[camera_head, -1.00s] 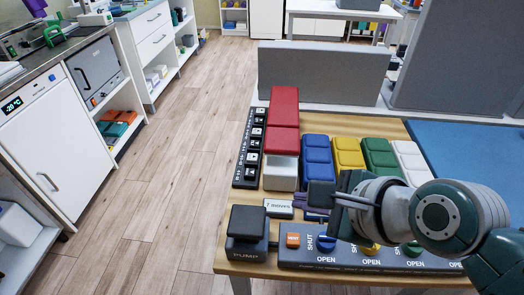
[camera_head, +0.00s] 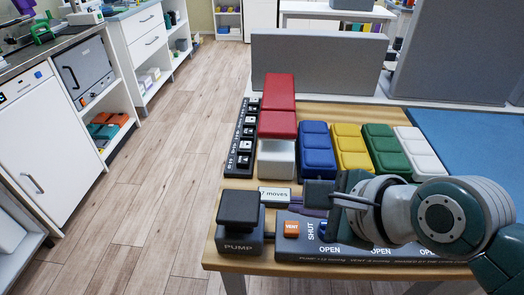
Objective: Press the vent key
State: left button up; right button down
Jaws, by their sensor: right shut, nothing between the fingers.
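The vent key (camera_head: 291,228) is a small orange key with white lettering at the left end of a dark control panel (camera_head: 345,252) on the table's front edge. My right gripper (camera_head: 318,194) comes in from the right and is shut, with nothing in its fingers. In the picture its dark fingertips show just above and to the right of the vent key, apart from it. The gripper and wrist hide much of the panel's upper part, including most of a blue knob beside the key. My left gripper is out of view.
A black PUMP block (camera_head: 239,220) stands left of the panel. A "7 moves" sign (camera_head: 274,195) is behind the key. Red-and-white, blue (camera_head: 317,150), yellow, green and white padded columns stand behind. Grey screens (camera_head: 320,62) close off the back. Floor at left is clear.

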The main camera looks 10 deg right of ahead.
aim_at(298, 231)
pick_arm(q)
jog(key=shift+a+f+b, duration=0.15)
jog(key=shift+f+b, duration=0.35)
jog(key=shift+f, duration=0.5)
pick_arm(e)
jog(key=shift+f, duration=1.45)
jog(key=shift+f, duration=0.1)
jog(key=shift+f, duration=0.3)
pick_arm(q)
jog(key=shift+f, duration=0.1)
pick_arm(e)
jog(key=shift+f, duration=0.1)
